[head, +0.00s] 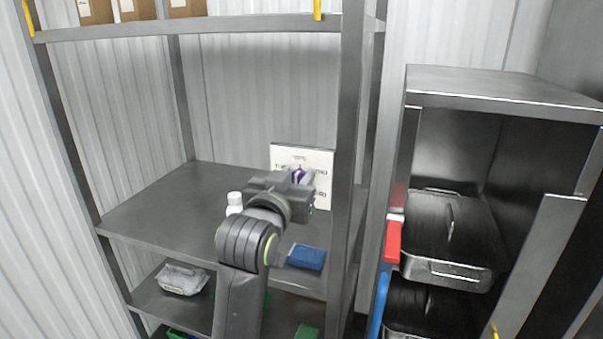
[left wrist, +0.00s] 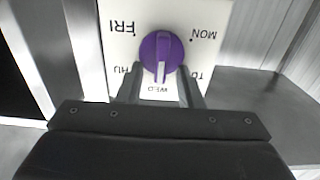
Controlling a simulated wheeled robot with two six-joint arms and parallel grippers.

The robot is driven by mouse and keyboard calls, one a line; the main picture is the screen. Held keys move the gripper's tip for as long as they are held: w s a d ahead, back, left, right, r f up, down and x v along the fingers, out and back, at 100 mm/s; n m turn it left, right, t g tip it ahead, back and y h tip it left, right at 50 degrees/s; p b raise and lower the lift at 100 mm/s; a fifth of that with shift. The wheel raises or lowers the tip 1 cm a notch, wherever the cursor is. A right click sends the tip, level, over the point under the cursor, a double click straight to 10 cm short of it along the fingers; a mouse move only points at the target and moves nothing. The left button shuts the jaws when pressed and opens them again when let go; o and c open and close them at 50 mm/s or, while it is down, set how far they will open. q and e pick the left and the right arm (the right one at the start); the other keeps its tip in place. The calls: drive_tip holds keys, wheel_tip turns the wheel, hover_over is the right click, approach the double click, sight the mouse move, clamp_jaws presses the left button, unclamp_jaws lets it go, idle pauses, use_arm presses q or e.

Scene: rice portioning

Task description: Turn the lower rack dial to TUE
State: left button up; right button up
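The dial is a purple round knob (left wrist: 160,57) on a white plate (left wrist: 118,48), seen close up in the left wrist view. The plate's letters read upside down there: FRI, MON, WED, and parts of TU and HU. The knob's white mark points down in that view, at WED. In the head view the white plate (head: 318,160) stands on the middle shelf, with the purple knob (head: 298,173) partly hidden. My left gripper (left wrist: 160,80) is in front of the knob, its fingers apart on either side of the knob's lower part. Contact cannot be told. My right gripper is out of view.
A rack post (head: 347,130) stands just right of the plate. A steel cabinet with metal pans (head: 450,245) is at the right.

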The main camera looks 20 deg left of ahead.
use_arm(q)
drive_tip(key=shift+r, duration=0.1)
drive_tip(key=shift+s, duration=0.1)
clamp_jaws()
